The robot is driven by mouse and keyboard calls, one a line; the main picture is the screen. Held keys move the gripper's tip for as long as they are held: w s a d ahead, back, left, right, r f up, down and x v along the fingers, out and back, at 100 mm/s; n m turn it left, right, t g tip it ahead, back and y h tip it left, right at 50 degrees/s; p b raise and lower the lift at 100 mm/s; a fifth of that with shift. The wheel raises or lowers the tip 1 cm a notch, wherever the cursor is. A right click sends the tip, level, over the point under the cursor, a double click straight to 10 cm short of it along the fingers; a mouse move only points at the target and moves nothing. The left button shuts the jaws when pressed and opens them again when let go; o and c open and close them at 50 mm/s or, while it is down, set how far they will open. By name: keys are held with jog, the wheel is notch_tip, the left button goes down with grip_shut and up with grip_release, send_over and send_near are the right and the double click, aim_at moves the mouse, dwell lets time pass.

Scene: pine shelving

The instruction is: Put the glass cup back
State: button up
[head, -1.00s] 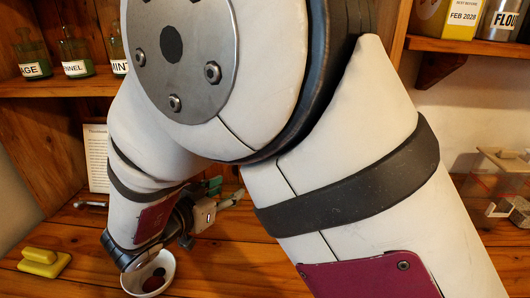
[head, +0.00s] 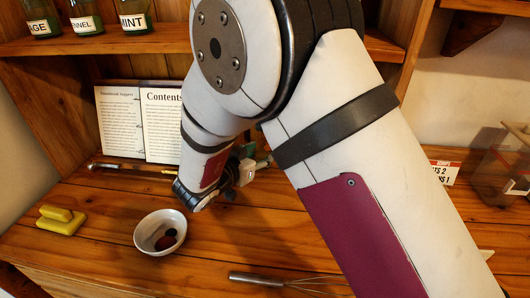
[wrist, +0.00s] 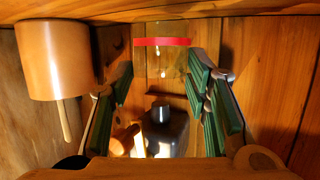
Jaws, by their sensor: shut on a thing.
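The glass cup (wrist: 162,42) is clear and hard to make out. In the wrist view its red band shows between the two green-padded fingers, and the wood behind shows through. My gripper (wrist: 162,75) is shut on it, with one finger on each side. In the head view my gripper (head: 250,168) is partly hidden behind my arm, over the rear of the counter, to the right of the open book. I cannot make out the cup there. The cup's place is not clear in either view.
A white bowl (head: 145,237) with dark items, a yellow block (head: 60,220) and a whisk (head: 270,280) lie on the counter. An open book (head: 122,125) stands behind. A clear box (head: 500,170) is right. In the wrist view, a tan vessel (wrist: 55,60) is left.

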jog(key=x, duration=0.3)
jog(key=shift+w+d, duration=0.1)
jog(key=shift+w, duration=0.1)
jog(key=shift+f, duration=0.15)
jog(key=shift+f, duration=0.15)
jog(key=o, duration=1.2)
jog(key=shift+r, duration=0.2)
jog(key=v, duration=1.2)
jog(key=shift+f+p, duration=0.1)
jog(key=shift+p, duration=0.3)
